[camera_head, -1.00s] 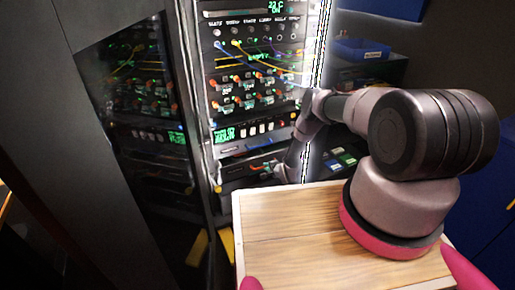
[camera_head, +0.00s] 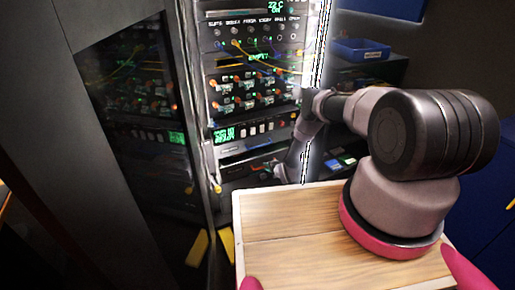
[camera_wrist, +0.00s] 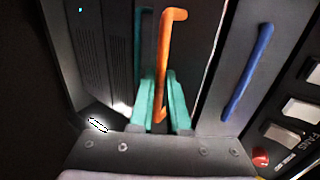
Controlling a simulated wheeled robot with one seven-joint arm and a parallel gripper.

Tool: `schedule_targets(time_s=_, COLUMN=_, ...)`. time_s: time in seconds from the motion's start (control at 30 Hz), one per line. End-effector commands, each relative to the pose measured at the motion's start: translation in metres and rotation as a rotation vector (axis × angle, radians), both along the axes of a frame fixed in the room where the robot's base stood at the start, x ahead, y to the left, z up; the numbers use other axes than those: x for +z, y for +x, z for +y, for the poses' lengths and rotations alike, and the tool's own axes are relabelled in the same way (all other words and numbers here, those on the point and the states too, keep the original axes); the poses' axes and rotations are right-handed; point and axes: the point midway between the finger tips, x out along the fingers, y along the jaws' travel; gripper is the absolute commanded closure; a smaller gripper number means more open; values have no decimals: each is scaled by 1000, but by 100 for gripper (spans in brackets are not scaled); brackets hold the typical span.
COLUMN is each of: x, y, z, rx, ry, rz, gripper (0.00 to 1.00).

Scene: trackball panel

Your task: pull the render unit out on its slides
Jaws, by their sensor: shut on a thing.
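In the wrist view my gripper (camera_wrist: 160,115) has two teal fingers, one on each side of an upright orange handle (camera_wrist: 167,60), and is shut on it. The handle stands on a dark grey unit front. Which unit bears the render name is not readable. In the head view my arm reaches into the lower part of the equipment rack (camera_head: 255,90). My gripper there is small and dark, and its hold on the handle is not clear.
A blue handle (camera_wrist: 248,72) stands right of the orange one. Beyond it is a panel with pale buttons (camera_wrist: 302,108) and a red knob (camera_wrist: 260,157). A glossy dark door (camera_head: 145,150) stands left of the rack. A blue bin (camera_head: 360,48) sits at the right.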

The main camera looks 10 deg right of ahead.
Motion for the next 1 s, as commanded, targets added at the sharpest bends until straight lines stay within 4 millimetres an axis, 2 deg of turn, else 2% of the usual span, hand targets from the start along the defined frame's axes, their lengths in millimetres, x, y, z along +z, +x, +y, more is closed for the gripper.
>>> schedule_targets(time_s=0.43, x=-1, y=-3, z=-1, rx=-1, ry=0, rz=2, gripper=100)
schedule_targets(time_s=1.0, x=-1, y=-35, z=-13, rx=-1, ry=-1, rz=4, gripper=100)
